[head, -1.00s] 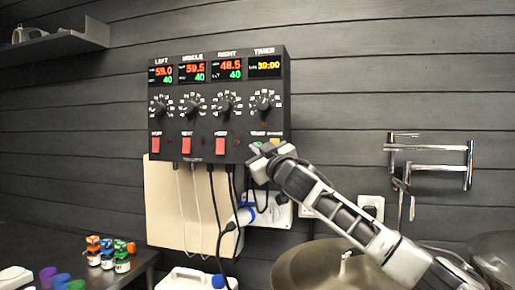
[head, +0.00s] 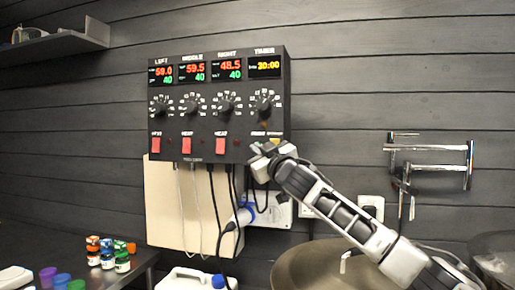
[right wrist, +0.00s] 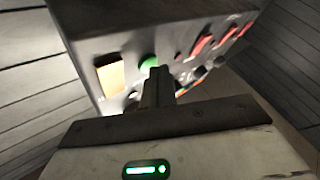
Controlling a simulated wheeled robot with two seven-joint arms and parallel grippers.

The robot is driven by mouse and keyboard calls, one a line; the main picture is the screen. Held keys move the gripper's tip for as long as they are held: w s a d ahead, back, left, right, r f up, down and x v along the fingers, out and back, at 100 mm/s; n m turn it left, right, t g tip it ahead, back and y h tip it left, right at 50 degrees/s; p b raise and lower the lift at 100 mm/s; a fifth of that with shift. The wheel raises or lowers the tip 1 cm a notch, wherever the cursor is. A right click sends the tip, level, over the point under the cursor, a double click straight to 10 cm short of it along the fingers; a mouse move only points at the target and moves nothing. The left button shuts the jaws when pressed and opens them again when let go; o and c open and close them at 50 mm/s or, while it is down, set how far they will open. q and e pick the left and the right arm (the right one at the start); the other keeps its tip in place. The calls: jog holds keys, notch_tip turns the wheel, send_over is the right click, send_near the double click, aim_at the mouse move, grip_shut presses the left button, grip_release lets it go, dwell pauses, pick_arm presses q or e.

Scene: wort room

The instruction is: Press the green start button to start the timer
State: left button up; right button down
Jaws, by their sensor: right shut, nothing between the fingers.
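The dark control box (head: 219,118) hangs on the wall, with its timer display (head: 264,66) lit in yellow at the upper right. The green start button (right wrist: 149,62) shows in the right wrist view, beside a yellow-orange button (right wrist: 110,75). In the head view my right gripper (head: 258,151) is at the box's lower right and hides the green button. My right gripper (right wrist: 159,75) is shut and empty, its tips close to the green button. I cannot tell whether they touch it. My left gripper is out of view.
Several red switches (head: 220,146) line the box's lower edge, with cables hanging below. A metal rack (head: 430,148) is on the wall at right. A large metal vessel (head: 310,265) stands below my right arm. Small colored jars (head: 107,258) stand on the left counter.

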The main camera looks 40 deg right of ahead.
jog(key=shift+w+d, duration=0.15)
jog(key=shift+d, duration=0.05)
dwell(0.5)
jog(key=shift+a, duration=0.1)
jog(key=shift+s+a+b, duration=0.3)
jog(key=shift+s+a, duration=0.15)
jog(key=shift+s, duration=0.05)
jog(key=s+a+b, duration=0.1)
jog(key=s+a, duration=0.2)
jog(key=shift+s+a+b, duration=0.15)
jog(key=shift+a+b, duration=0.25)
dwell(0.9)
